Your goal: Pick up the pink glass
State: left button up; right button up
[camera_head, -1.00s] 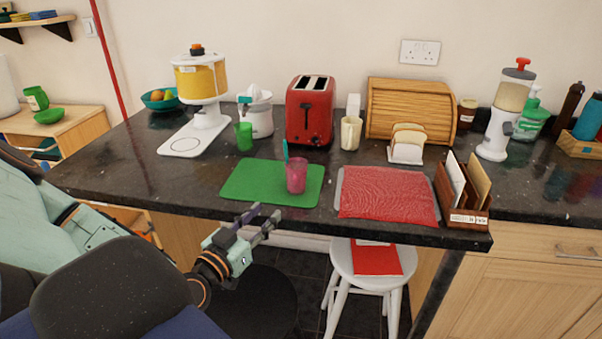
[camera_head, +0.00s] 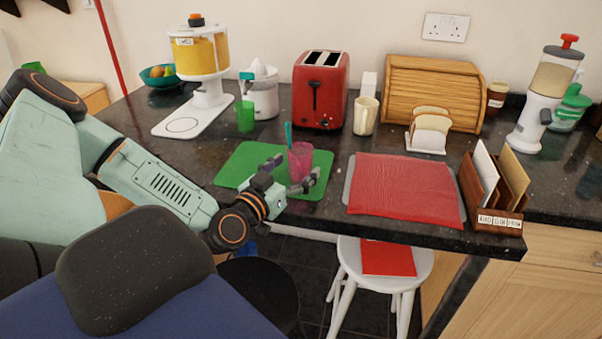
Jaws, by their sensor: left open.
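The pink glass (camera_head: 301,160) stands upright on the green mat (camera_head: 238,165), with a teal stick (camera_head: 288,134) showing at its left rim. My left gripper (camera_head: 294,173) is open at the front left of the glass. One finger reaches along the left of the glass and the other passes low in front of it. I cannot tell whether either finger touches it. My right gripper does not show.
A red mat (camera_head: 405,188) and a letter rack (camera_head: 492,190) lie to the right. Behind stand a red toaster (camera_head: 320,90), a cream mug (camera_head: 365,115), a green cup (camera_head: 245,115) and a juice dispenser (camera_head: 205,75). A white stool (camera_head: 385,268) stands below the counter's edge.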

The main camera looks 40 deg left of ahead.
pick_arm(q)
jog(key=shift+w+d, duration=0.2)
jog(key=shift+w, duration=0.05)
jog(key=shift+r, duration=0.2)
jog(key=shift+s+a, duration=0.25)
jog(key=shift+s, duration=0.1)
jog(key=shift+a, duration=0.1)
jog(key=shift+c, duration=0.5)
jog(key=shift+w+d, duration=0.25)
jog(key=shift+d, duration=0.05)
jog(key=c, duration=0.5)
jog(key=shift+s+a, duration=0.2)
jog(key=shift+s, duration=0.05)
jog(key=c, duration=0.4)
jog(key=shift+w, duration=0.1)
jog(key=c, duration=0.3)
jog(key=shift+d, duration=0.15)
